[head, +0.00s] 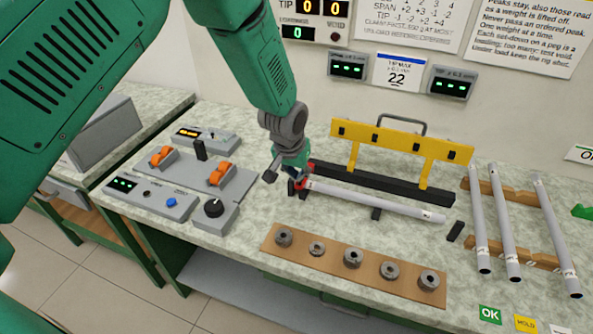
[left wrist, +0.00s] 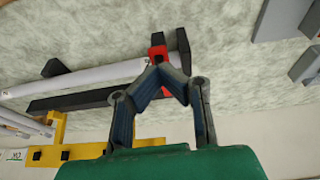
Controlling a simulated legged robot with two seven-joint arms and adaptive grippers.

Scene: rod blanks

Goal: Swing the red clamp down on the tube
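The tube (head: 375,201) is a light grey rod lying across dark supports on the counter. It also shows in the left wrist view (left wrist: 95,78). The red clamp (head: 304,184) is at the tube's left end, beside a dark block. In the left wrist view the clamp (left wrist: 157,53) shows just beyond my fingertips. My left gripper (left wrist: 161,72) has its fingers bent inward with the tips together, at the clamp and perhaps touching it. In the head view the left gripper (head: 291,178) partly hides the clamp, so its exact angle is unclear. My right gripper is not in view.
A yellow frame (head: 400,142) on a black bar stands behind the tube. A brown board (head: 268,245) with several grey collars lies in front. Several grey tubes rest on wooden racks (head: 523,257) at right. A control panel (head: 233,190) with orange switches stands left.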

